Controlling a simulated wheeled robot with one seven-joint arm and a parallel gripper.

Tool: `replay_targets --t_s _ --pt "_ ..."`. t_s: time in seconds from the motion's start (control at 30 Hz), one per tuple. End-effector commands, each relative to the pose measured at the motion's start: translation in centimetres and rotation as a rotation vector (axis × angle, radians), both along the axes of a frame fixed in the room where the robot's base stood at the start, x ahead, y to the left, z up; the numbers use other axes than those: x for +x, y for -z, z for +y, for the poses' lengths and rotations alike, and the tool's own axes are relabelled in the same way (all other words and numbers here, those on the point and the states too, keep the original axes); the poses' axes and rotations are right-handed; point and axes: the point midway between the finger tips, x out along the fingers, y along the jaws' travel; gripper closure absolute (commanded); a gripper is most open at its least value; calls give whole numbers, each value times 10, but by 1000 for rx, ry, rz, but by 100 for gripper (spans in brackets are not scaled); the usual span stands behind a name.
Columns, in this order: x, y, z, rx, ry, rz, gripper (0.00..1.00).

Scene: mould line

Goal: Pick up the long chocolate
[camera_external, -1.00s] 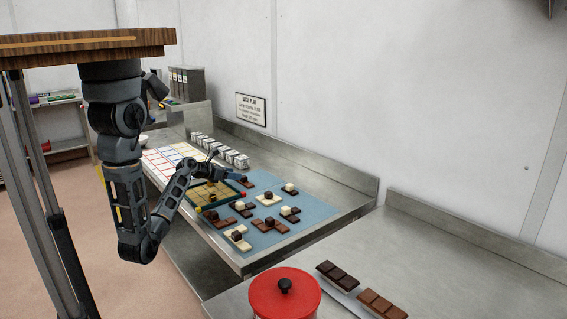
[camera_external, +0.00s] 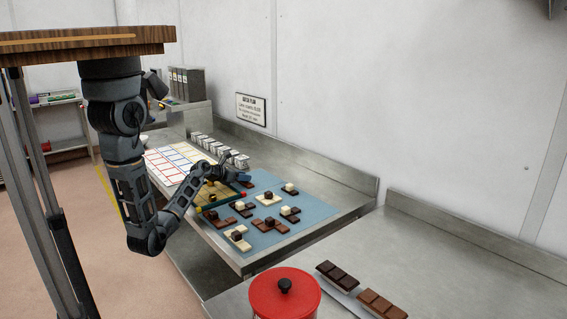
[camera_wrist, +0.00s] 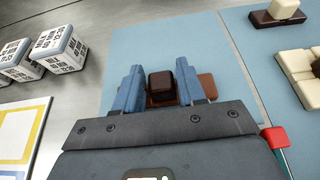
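My gripper (camera_wrist: 160,78) is open in the wrist view, its two blue fingers on either side of a brown chocolate (camera_wrist: 207,86) topped by a dark block (camera_wrist: 160,80). I cannot tell whether the fingers touch it. In the external view my gripper (camera_external: 228,173) is low over the back left of the blue mat (camera_external: 312,208), and this chocolate (camera_external: 247,184) is partly hidden by it. Several other chocolates, such as a cream one with a dark block (camera_external: 238,238), lie on the mat. The frames do not clearly show which is the long chocolate.
White patterned cubes (camera_wrist: 58,48) stand to the left in the wrist view. A red lidded pot (camera_external: 285,297) and chocolate bars (camera_external: 338,274) are on the nearer counter.

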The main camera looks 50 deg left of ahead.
Motion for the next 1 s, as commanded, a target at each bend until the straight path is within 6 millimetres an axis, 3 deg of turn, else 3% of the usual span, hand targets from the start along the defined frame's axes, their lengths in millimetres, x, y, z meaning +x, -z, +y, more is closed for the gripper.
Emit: replay_targets --t_s 0.37,0.77,1.0 --pt "0 0 0 0 0 0 97" --pt "0 -8 0 1 -1 -2 98" --pt "1 -46 1 4 0 -6 98"
